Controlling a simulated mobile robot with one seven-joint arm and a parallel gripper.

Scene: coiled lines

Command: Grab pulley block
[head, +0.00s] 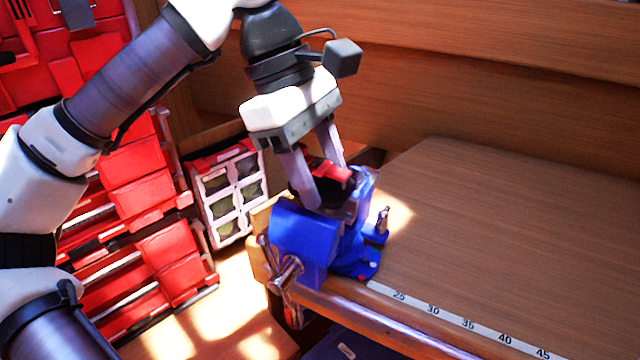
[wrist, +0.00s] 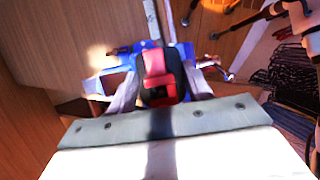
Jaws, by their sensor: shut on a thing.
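The pulley block, red and black (head: 333,172), is between the two fingers of my gripper (head: 328,190), just above the blue vise at the bench corner. In the wrist view the block (wrist: 160,78) sits between the fingertips (wrist: 160,92), with its red part facing the camera. My gripper points down and is shut on the block. I cannot tell whether the block's underside touches the vise, because the fingers and vise hide it.
The blue vise (head: 305,240) is fixed at the bench's near left corner. A measuring strip (head: 450,318) runs along the front edge of the wooden bench top (head: 500,220), which is clear. Red bins (head: 135,185) and a white drawer unit (head: 232,190) stand left.

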